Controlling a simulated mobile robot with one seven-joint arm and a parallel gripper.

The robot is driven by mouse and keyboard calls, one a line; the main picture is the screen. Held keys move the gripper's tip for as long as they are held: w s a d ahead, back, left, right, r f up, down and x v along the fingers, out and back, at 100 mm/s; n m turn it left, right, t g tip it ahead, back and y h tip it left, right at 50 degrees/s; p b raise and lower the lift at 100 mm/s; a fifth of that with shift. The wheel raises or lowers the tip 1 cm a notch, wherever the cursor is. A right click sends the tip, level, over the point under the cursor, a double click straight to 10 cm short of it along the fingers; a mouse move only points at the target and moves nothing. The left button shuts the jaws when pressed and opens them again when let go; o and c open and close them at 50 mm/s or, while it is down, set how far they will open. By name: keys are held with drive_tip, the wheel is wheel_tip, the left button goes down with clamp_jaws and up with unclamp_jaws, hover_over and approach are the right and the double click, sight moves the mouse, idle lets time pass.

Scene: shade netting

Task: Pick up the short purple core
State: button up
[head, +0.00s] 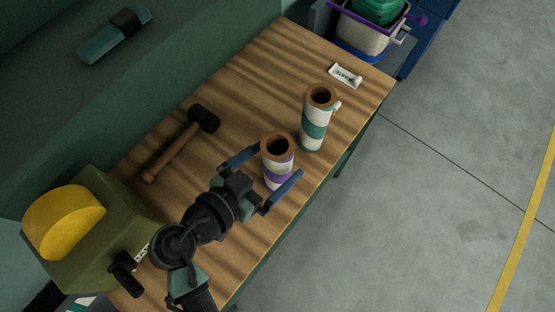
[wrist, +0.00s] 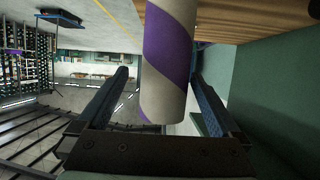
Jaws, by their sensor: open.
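The short purple core (head: 279,172) is a white tube with a purple spiral band and a brown open top. It stands upright on the wooden table. My gripper (head: 266,169) is open, with one blue finger on each side of the core in the head view. In the wrist view the core (wrist: 168,60) shows between the two fingers (wrist: 163,95), closer to the right one. The core's lower part is partly hidden by my gripper in the head view. A taller core with teal bands (head: 314,130) stands just behind it to the right.
A mallet (head: 180,147) lies to the left on the table (head: 262,75). An olive machine with a yellow drum (head: 65,222) stands at the near left. A white label packet (head: 345,76) lies near the far end, with a bin (head: 365,38) beyond.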

sight(284, 151)
drive_tip(key=p+x, duration=0.1)
drive_tip(key=x, duration=0.4)
drive_tip(key=shift+w+a+f, duration=0.1)
drive_tip(key=shift+w+a, duration=0.1)
clamp_jaws()
idle(0.3)
